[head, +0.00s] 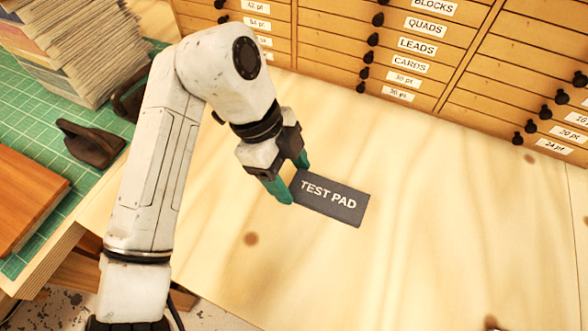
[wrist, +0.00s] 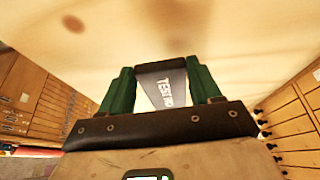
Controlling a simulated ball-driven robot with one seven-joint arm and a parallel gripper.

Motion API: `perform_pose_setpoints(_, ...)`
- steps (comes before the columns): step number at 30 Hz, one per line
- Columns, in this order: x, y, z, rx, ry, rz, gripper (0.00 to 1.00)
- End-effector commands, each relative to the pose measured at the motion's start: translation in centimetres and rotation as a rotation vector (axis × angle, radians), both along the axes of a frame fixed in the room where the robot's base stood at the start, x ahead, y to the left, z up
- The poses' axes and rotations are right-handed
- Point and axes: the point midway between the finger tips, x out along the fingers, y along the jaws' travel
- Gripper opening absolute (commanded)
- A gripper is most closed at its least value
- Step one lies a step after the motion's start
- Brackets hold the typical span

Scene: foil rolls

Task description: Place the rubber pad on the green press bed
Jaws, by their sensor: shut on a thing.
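The rubber pad (head: 332,200) is a dark grey rectangle marked "TEST PAD" in white. My gripper (head: 296,183), with green fingers, is shut on the pad's left end in the head view. In the wrist view the pad (wrist: 167,86) sits between the two fingers of my gripper (wrist: 162,74). The pad is over the pale wooden tabletop (head: 430,220); its height above it is hard to tell. A green surface with a pale grid (head: 95,205) lies at the left; I cannot tell whether it is the press bed.
A brown wooden board (head: 30,200), a dark handled tool (head: 90,145) and a stack of papers (head: 75,50) are on the green surface. Labelled wooden drawers with dark knobs (head: 420,50) line the back. The tabletop right of the pad is clear.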

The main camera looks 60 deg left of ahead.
Motion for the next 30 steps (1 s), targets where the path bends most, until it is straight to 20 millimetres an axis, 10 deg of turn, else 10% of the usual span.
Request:
perform_pose_setpoints(4,-2.5,-1.7,3.9,0.009,0.001,0.001,0.25)
perform_pose_setpoints(15,-7.9,-6.6,6.8,0.004,0.0,0.0,0.25)
perform_pose_setpoints(30,-9.1,-7.6,7.6,0.001,0.0,0.0,0.25)
